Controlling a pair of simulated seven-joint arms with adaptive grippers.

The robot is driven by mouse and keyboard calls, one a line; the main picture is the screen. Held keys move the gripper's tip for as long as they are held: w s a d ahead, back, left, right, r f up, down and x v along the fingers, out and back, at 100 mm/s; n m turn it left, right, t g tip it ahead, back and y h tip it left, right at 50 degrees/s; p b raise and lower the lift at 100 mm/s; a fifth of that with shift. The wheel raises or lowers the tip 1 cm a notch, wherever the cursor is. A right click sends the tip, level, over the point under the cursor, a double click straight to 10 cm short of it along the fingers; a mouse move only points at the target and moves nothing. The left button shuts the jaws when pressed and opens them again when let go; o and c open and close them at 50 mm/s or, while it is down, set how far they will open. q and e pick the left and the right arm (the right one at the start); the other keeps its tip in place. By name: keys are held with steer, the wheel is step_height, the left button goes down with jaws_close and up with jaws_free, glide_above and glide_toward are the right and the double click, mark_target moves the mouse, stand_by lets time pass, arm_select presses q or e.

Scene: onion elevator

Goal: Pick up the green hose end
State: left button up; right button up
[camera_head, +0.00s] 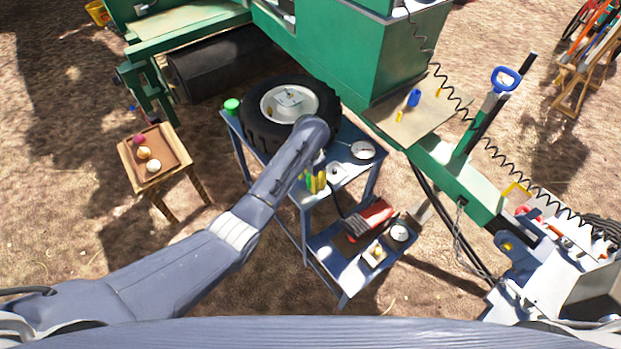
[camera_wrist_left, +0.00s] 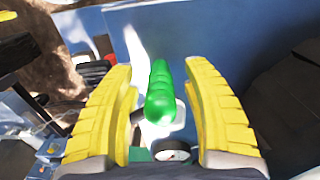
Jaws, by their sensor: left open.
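The green hose end (camera_wrist_left: 160,92) shows in the left wrist view as a bright green, rounded, ribbed piece. It lies between the two yellow fingers of my left gripper (camera_wrist_left: 160,112), which is open, with a gap visible on each side. In the head view my left gripper (camera_head: 316,183) is over the blue cart (camera_head: 345,181), near its front edge. The arm and fingers largely hide the hose end there. My right gripper is not in view.
A pressure gauge (camera_head: 362,150) is on the top shelf. A red tool (camera_head: 370,216) lies on the lower shelf. A wooden stool (camera_head: 136,178) holds onions at left.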

arm_select(q)
steer(key=shift+f, duration=0.5)
jaws_close()
stand_by(0.3)
